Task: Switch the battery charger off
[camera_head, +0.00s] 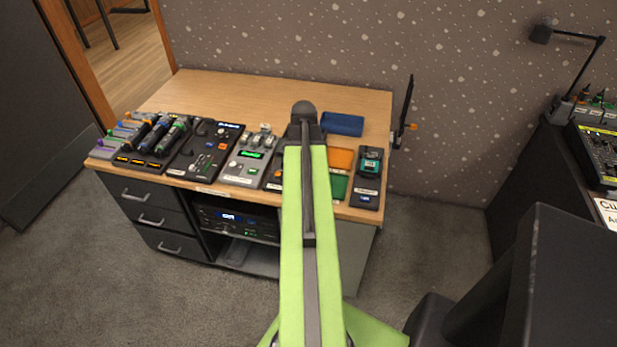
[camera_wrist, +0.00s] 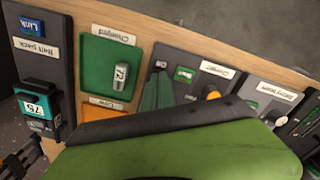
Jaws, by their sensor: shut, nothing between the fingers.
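The battery charger (camera_wrist: 225,84) is a dark panel with a "Charger" label, a green lit window and an orange round part. A small light part (camera_wrist: 160,64), perhaps a switch, sits at its left end; its setting is too small to read. What look like my gripper's green fingertips (camera_wrist: 159,78) are together and empty, just below that part in the wrist view. I cannot tell whether they touch it. In the head view, the charger (camera_head: 275,184) is mostly hidden behind my arm, with its orange part and label at the arm's left.
A green "Charged" tray (camera_wrist: 95,60) holds a battery (camera_wrist: 121,76). An orange tray (camera_head: 341,159), a belt pack panel (camera_head: 368,196) and a blue box (camera_head: 342,124) are on the right. A tester panel (camera_head: 242,173) and several handheld microphones stand left on the wooden desk (camera_head: 240,92).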

